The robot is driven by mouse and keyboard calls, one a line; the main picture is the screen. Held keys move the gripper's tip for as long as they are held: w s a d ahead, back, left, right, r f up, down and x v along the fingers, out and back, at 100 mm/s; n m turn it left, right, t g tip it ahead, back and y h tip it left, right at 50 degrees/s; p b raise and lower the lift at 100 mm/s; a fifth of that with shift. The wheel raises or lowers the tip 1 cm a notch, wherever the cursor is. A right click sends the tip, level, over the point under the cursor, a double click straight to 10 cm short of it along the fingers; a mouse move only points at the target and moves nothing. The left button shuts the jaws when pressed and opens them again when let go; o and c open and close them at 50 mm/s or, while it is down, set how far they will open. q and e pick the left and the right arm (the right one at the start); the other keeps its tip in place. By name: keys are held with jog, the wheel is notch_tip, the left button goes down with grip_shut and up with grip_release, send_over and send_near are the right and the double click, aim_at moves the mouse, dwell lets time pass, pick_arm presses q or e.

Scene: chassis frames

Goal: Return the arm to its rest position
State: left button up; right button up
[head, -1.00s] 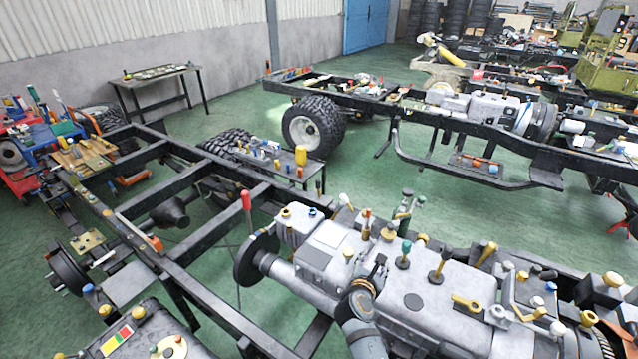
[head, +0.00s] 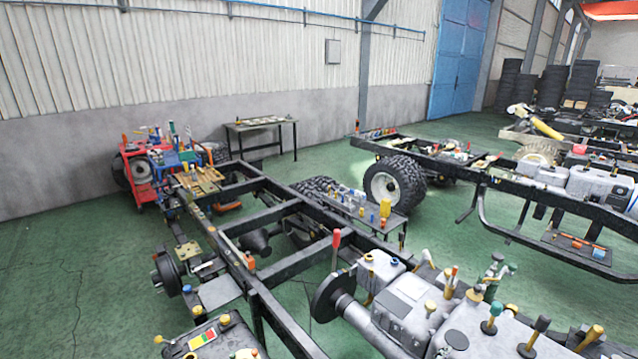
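Neither of my grippers shows in the head view, and no part of either arm can be made out. The near chassis frame (head: 270,315) runs from the left middle to the lower right. A grey engine and gearbox block (head: 405,305) sits on it at the lower right, with a black disc (head: 338,298) at its left end. A red-topped lever (head: 336,240) stands upright beside the disc.
A second chassis frame (head: 480,178) with a large tyre (head: 394,183) stands at the right. A red tool cart (head: 140,178) is at the left. A small table (head: 262,126) stands near the wall. Green floor (head: 70,270) is clear at the lower left.

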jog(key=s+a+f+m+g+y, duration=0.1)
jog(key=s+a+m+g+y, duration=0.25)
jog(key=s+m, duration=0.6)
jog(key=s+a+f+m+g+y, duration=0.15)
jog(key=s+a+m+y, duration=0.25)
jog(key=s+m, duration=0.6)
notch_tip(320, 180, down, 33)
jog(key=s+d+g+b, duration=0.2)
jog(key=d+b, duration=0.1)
jog(key=b, duration=0.4)
pick_arm(q)
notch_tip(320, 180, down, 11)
jog(key=b, duration=0.4)
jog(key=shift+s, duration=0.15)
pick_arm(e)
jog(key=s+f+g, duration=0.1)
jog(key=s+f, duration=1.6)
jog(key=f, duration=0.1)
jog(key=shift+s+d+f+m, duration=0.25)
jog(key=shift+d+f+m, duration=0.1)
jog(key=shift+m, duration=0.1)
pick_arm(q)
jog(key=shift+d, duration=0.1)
